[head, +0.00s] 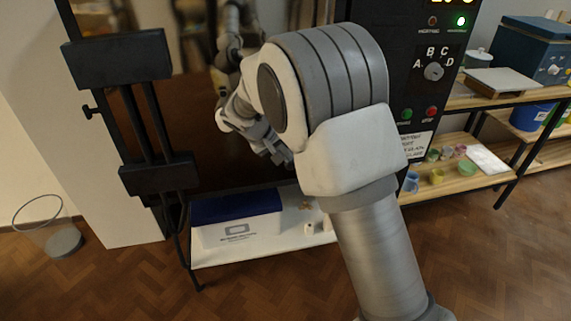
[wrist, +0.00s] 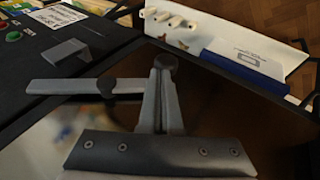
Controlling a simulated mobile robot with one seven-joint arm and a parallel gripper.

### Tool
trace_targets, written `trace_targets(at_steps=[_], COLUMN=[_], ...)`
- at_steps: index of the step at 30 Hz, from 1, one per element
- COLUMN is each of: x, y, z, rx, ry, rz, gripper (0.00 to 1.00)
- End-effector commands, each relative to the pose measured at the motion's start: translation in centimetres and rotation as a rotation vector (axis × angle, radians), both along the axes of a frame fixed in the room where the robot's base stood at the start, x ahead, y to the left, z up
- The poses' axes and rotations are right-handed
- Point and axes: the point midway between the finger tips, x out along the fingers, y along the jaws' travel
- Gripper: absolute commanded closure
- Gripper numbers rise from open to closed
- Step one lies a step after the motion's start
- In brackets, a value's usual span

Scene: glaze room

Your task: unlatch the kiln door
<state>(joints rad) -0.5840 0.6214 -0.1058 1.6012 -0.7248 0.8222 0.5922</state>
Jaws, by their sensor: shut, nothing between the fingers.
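The kiln door (head: 205,150) is a glossy dark brown panel, closed as far as I can see, with black hinges (head: 158,175) on its left. My arm hides its right side and the latch in the head view. In the wrist view, the latch bar (wrist: 60,87) is light grey with a dark round pivot (wrist: 106,87). A grey bracket (wrist: 70,52) sits on the dark frame beside it; the bar looks apart from it. My gripper (wrist: 165,65) is shut and empty, close to the bar's right end; I cannot tell if they touch. It also shows in the head view (head: 284,157).
The black control panel (head: 433,70) has a dial and buttons. Below the kiln, a shelf (head: 215,256) holds a blue-lidded white box (head: 238,222) and small pieces. A rack (head: 465,182) with cups stands right, a wire bin (head: 62,240) left. Wooden floor in front is clear.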

Motion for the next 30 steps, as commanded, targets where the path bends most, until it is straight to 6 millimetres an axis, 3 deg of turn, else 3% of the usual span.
trace_targets(at_steps=[1, 12, 24, 30], x=[0.0, 0.2, 0.7, 0.9], y=[0.2, -0.9, -2.5, -3.2], z=[-1.4, -4.1, -5.6, -5.9], rx=[-0.039, -0.368, -0.668, -0.673], ry=[-0.010, -0.105, -0.191, -0.193], rz=[0.003, 0.002, 0.001, -0.002], gripper=[1.00, 1.00, 1.00, 1.00])
